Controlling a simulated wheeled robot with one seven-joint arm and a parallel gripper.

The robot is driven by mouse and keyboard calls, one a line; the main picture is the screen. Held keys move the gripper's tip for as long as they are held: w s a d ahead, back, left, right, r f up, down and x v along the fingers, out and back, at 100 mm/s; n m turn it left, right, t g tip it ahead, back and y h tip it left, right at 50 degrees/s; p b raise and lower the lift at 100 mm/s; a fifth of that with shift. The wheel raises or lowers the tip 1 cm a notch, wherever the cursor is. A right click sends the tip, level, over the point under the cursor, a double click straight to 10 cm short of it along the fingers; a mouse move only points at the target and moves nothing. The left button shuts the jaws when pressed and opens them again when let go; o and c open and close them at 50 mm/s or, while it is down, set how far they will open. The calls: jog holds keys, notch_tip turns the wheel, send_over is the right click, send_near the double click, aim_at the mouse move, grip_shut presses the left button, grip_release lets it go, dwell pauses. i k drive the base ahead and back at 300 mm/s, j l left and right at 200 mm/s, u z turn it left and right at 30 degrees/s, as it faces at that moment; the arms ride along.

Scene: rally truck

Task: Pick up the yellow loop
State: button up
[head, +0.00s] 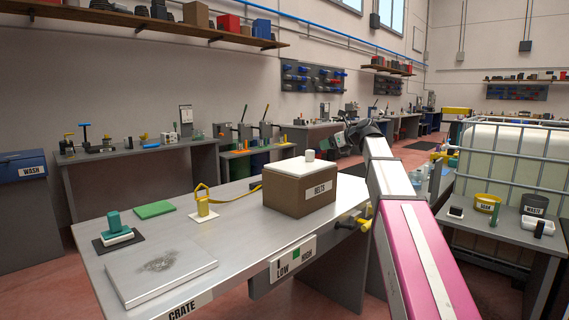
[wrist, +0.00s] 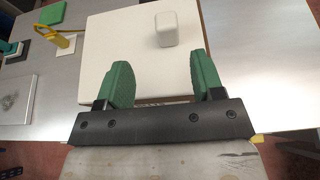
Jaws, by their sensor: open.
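The yellow loop (head: 203,203) stands upright on a small white pad on the metal table, left of the box marked BELTS. A yellow strap runs from it toward the box. In the wrist view the loop (wrist: 58,38) shows at the upper left, well away from my fingers. My gripper (wrist: 157,82) is open and empty, its green fingers apart above the box's white lid. In the head view my gripper (head: 343,138) is at the arm's far end, right of the box; its fingers are too small to tell apart there.
The BELTS box (head: 300,194) carries a small white block (head: 310,155) on its lid. A green pad (head: 155,210), a green-handled tool (head: 115,226) and a grey plate (head: 160,270) lie left of and before the loop. The table is bare between plate and box.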

aim_at(202, 202)
jog(key=u, duration=1.4)
